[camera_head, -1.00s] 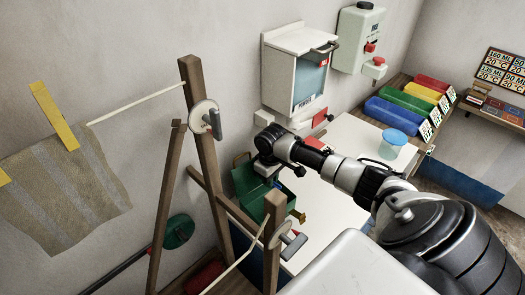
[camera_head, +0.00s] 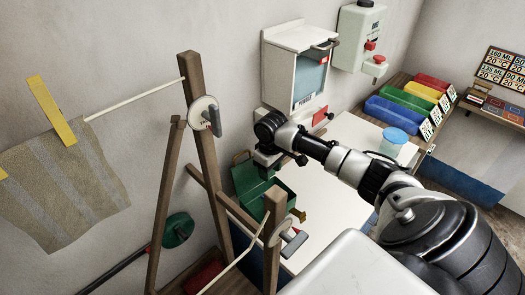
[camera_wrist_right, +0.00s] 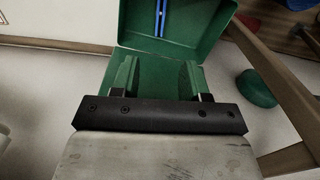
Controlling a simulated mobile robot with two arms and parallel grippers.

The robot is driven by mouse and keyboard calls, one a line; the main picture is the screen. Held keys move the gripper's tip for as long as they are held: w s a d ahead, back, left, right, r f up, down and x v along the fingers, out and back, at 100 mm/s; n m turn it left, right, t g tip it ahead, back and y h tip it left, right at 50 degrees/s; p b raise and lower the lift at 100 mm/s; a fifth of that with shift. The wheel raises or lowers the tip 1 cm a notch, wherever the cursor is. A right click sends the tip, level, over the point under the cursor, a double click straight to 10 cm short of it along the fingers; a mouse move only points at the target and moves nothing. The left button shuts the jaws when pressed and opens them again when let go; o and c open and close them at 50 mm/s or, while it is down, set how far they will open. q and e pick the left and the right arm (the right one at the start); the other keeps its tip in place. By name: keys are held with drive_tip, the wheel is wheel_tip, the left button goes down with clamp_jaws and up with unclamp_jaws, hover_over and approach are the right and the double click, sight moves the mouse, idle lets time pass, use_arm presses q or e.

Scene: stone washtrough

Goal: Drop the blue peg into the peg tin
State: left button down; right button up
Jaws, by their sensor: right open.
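The peg tin (camera_head: 281,190) is a green box with its lid open, on the white worktop below the wall cabinet. In the right wrist view the tin (camera_wrist_right: 205,20) fills the top middle. A slim blue peg (camera_wrist_right: 161,18) shows against the green inside of the tin; I cannot tell if it lies loose or leans on a wall. My right gripper (camera_head: 266,160) is just above the tin, pointing down. In the wrist view the right gripper (camera_wrist_right: 159,68) has its two fingers apart with nothing between them. My left gripper is not in view.
A wooden frame (camera_head: 200,130) with a line stands left of the tin, close to it. A cloth (camera_head: 65,185) hangs there under a yellow clothes peg (camera_head: 52,110). The worktop between is clear.

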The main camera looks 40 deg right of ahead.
wheel_tip(320, 180, up, 7)
drive_tip(key=b, duration=0.1)
drive_tip(key=shift+r, duration=0.15)
idle(0.5)
